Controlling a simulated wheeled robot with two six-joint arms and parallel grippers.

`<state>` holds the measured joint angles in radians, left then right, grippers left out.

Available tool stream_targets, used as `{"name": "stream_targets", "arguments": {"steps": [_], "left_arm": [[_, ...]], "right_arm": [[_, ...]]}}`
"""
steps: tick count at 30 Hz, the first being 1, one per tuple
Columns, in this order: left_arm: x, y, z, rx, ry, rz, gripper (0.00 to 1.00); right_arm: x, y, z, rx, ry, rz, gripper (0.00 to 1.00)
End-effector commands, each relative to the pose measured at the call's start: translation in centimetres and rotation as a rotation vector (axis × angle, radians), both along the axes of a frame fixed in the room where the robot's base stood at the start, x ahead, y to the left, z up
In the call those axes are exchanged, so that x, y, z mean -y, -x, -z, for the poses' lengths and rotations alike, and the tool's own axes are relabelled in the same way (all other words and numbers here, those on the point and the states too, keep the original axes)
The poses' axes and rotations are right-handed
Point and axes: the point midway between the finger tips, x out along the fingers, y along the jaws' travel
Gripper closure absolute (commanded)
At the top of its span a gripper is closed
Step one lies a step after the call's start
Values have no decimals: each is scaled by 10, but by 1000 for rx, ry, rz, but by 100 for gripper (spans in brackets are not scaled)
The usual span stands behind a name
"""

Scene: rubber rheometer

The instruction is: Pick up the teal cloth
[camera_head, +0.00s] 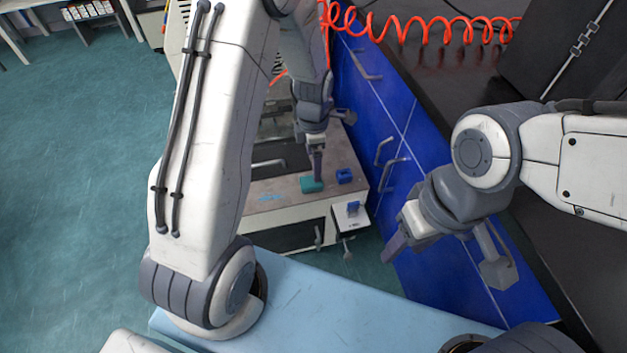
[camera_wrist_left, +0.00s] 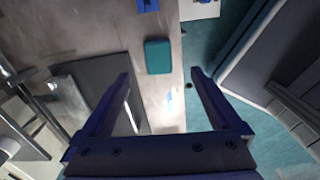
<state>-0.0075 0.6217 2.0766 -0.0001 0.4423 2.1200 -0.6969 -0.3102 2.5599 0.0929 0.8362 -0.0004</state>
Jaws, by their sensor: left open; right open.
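The teal cloth (camera_head: 311,185) is a small folded block lying on the light top of the rheometer bench (camera_head: 290,205). It also shows in the left wrist view (camera_wrist_left: 158,57), lying ahead of the fingers and between their lines. My left gripper (camera_head: 317,172) points down close above the cloth in the head view; in the left wrist view its two fingers (camera_wrist_left: 160,78) are spread apart with nothing between them. Whether the fingertips touch the cloth I cannot tell. My right gripper (camera_head: 392,240) is open and empty, out in front of the blue cabinet.
A blue object (camera_head: 344,175) lies right of the cloth, and another blue piece (camera_head: 353,207) sits on a white ledge below. Blue cabinets (camera_head: 400,130) with handles stand close on the right. A red coiled hose (camera_head: 420,28) hangs above. Open teal floor (camera_head: 80,150) lies left.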

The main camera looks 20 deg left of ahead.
Motion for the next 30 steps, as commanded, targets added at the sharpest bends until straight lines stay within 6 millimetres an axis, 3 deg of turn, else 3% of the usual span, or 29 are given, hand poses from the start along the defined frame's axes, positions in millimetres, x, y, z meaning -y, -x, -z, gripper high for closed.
{"name": "stream_targets", "arguments": {"steps": [3, 11, 18, 26, 27, 30], "left_arm": [[-5, 2, 24, -4, 0, -9, 3], [-6, 2, 46, -2, 0, -10, 3], [-5, 1, 82, -4, 0, -7, 3], [-4, -1, 86, 0, 0, -5, 3], [-4, -1, 86, 0, 0, -5, 6], [-4, -1, 85, 0, 0, -5, 45]], "right_arm": [[0, 0, 10, 0, 0, 0, 50], [0, 0, 19, 0, 0, 0, 50], [0, 0, 36, 0, 0, 0, 50], [0, 0, 35, 0, 0, 0, 50], [0, 0, 35, 0, 0, 0, 50], [0, 0, 35, 0, 0, 0, 50]]}}
